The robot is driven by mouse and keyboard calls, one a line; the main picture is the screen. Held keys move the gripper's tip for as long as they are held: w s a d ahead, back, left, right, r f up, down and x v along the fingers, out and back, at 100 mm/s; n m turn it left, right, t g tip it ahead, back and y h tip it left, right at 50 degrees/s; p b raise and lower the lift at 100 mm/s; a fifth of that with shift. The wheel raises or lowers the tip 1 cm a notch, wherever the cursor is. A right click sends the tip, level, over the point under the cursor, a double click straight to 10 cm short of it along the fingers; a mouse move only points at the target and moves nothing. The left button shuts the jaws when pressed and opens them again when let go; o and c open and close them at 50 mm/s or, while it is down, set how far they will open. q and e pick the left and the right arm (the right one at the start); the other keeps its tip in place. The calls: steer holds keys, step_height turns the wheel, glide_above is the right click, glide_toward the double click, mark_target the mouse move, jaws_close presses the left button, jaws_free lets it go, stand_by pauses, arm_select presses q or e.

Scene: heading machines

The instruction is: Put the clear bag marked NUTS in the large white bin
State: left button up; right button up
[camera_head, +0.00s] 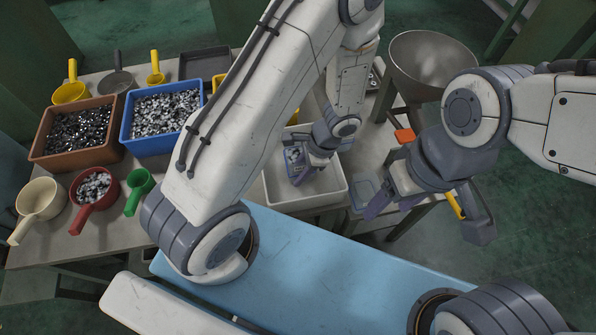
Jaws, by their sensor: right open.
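The large white bin (333,193) stands on the table's right part, in the middle of the view. A small clear bag with a blue tint and a printed front (292,158) shows upright inside its rim; its lettering is too small to read. My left gripper (304,174) reaches down into the bin, with a purple finger against the bag. The other finger is hidden, so its grip is unclear. My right gripper (388,214) is open and empty, right of the bin and near the table's edge.
A brown bin (70,160) and a blue bin (140,147) of metal parts stand at left, with several scoops around them. A metal bowl (432,62) stands at the back right. A grey-blue tray (362,188) and an orange object (404,135) lie near my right gripper.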

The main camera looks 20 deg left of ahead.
arm_select(q)
steer(key=shift+r, duration=0.25)
steer(key=v, duration=1.1)
steer(key=shift+r, duration=0.15)
steer(key=s+d+r+n+t+h, duration=0.1)
steer(key=s+d+r+n+h, duration=0.1)
steer(key=s+r, duration=0.4)
steer(key=s+d+r+n+t+h, duration=0.1)
steer(key=s+d+r+h, duration=0.2)
steer(key=s+d+r, duration=0.2)
steer(key=s+r, duration=0.2)
steer(key=s, duration=0.1)
steer(key=shift+s+r+n, duration=0.3)
steer(key=shift+s+n, duration=0.1)
